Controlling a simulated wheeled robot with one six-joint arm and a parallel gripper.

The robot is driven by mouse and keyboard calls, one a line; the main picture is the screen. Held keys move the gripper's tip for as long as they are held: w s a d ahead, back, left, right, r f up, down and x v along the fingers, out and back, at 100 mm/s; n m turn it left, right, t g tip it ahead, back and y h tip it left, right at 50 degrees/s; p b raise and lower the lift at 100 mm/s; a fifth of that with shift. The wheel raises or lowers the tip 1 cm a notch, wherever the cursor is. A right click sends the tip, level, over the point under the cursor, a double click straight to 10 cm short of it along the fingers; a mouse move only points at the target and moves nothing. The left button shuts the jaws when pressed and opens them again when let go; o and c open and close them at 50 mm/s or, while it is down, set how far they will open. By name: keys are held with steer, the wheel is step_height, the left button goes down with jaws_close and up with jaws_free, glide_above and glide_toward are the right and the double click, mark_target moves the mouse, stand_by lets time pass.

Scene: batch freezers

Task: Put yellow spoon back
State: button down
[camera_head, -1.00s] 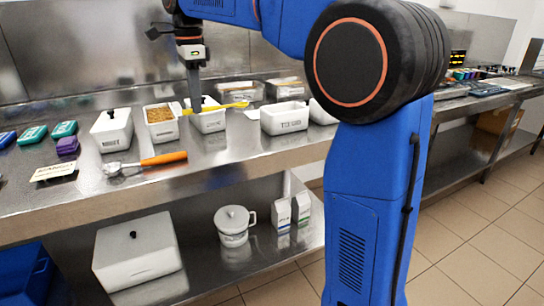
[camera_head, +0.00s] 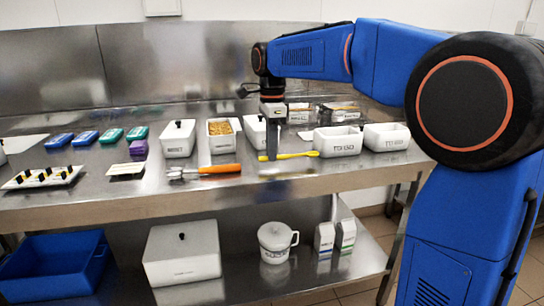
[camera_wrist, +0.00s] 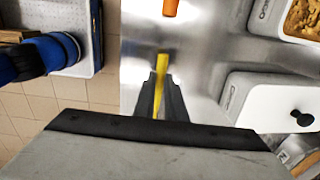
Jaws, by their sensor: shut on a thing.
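The yellow spoon (camera_head: 300,155) is held roughly level by my gripper (camera_head: 270,157), its longer visible end pointing right. It is in front of a white lidded container (camera_head: 256,132), over the steel counter. I cannot tell exactly how high above the counter it is. In the wrist view, my gripper (camera_wrist: 160,95) is shut on the spoon (camera_wrist: 161,64), which runs between the dark fingers. Part of the spoon is hidden by the fingers.
An orange-handled tool (camera_head: 215,169) lies left of my gripper. White tubs (camera_head: 338,140) stand to the right and an open food tub (camera_head: 221,142) to the left. A tray of black-and-yellow pieces (camera_head: 42,178) is at far left. Bare steel (camera_head: 160,195) shows along the front edge.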

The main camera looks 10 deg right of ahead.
steer(key=shift+f, duration=1)
steer(key=shift+f, duration=0.1)
steer(key=c, duration=1.8)
jaws_free()
steer(key=r, duration=1.2)
steer(key=shift+s+r, duration=0.1)
steer(key=shift+s, duration=0.1)
steer(key=s+d+f+n+t, duration=0.1)
steer(key=s+d+f+n, duration=0.3)
steer(key=s, duration=0.7)
steer(key=s+d+f+n+t, duration=0.2)
steer(key=s+d+f+n, duration=0.1)
steer(key=s+f+n, duration=0.5)
steer(key=s+d+f+n+t, duration=0.1)
steer(key=s+d+f+n, duration=0.3)
steer(key=s+f, duration=1)
steer(key=shift+d+n+t, duration=0.3)
steer(key=shift+n, duration=0.7)
